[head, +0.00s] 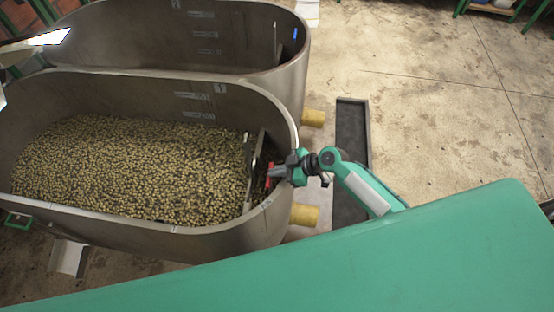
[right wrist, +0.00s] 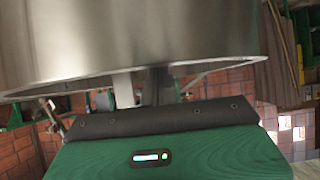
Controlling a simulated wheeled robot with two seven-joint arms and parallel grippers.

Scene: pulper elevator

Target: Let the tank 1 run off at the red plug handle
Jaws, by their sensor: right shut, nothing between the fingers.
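The near steel tank (head: 240,231) is partly filled with greenish-yellow coffee cherries (head: 130,160). The red plug handle (head: 270,176) shows as a small red piece inside its right end, beside an upright dark metal screen (head: 256,165). My right gripper (head: 276,172) reaches over the right rim. It is shut and empty, with its tips at or very close to the red handle; I cannot tell if they touch. The gripper hides part of the handle. In the right wrist view a steel tank wall (right wrist: 150,35) fills the top; neither fingers nor handle show.
A second steel tank (head: 295,80) stands behind. Yellow pipe stubs (head: 304,214) stick out of the tanks' right ends above the floor. A dark floor channel (head: 352,140) runs to their right. The concrete floor (head: 440,90) beyond is clear.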

